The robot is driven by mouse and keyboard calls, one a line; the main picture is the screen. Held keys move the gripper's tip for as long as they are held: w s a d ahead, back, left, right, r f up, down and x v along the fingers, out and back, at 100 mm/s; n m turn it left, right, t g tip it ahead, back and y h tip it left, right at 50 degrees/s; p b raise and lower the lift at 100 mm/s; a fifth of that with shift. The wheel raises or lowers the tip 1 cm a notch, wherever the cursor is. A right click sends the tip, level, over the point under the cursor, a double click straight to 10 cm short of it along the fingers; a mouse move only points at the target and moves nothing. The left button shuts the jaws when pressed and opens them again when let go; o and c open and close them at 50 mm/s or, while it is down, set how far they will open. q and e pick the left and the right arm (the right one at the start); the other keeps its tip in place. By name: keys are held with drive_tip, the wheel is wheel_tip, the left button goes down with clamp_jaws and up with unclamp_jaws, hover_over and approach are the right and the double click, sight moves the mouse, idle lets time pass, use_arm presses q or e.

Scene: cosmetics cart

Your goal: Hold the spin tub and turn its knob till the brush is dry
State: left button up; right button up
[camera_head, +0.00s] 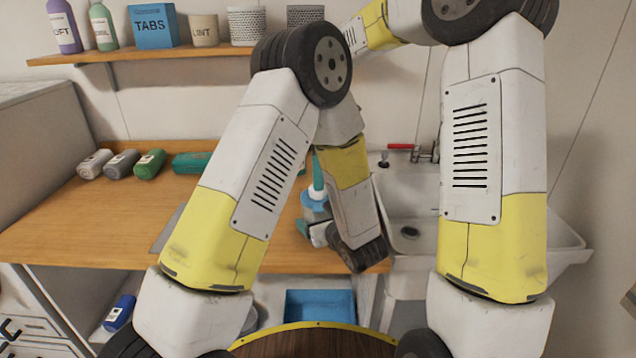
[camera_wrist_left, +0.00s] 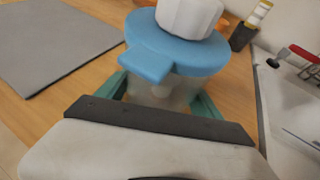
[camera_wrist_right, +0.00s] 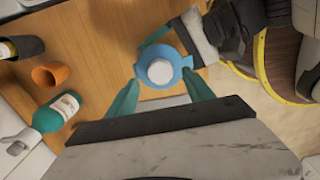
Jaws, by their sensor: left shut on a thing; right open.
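The spin tub (camera_wrist_left: 165,90) stands on the wooden counter, with a translucent body, a blue lid with a side tab (camera_wrist_left: 150,62) and a white knob (camera_wrist_left: 188,15) on top. My left gripper (camera_wrist_left: 160,100) is shut around its body, one teal finger on each side. In the head view the tub (camera_head: 315,208) is partly hidden by my left arm. My right gripper (camera_wrist_right: 161,80) is open above the lid, its fingers on either side of the white knob (camera_wrist_right: 160,71); I cannot tell whether they touch it. I cannot make out the brush.
An orange cup (camera_wrist_right: 48,75) and a green bottle (camera_wrist_right: 55,112) stand on the counter near the tub. A grey mat (camera_wrist_left: 55,45) lies beside it. The white sink (camera_head: 410,205) is right of the counter; several bottles lie at the left. A shelf (camera_head: 180,52) runs above.

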wheel_tip(320, 180, up, 8)
drive_tip(key=shift+r, duration=0.15)
idle(0.6)
use_arm(q)
drive_tip(key=o, duration=1.8)
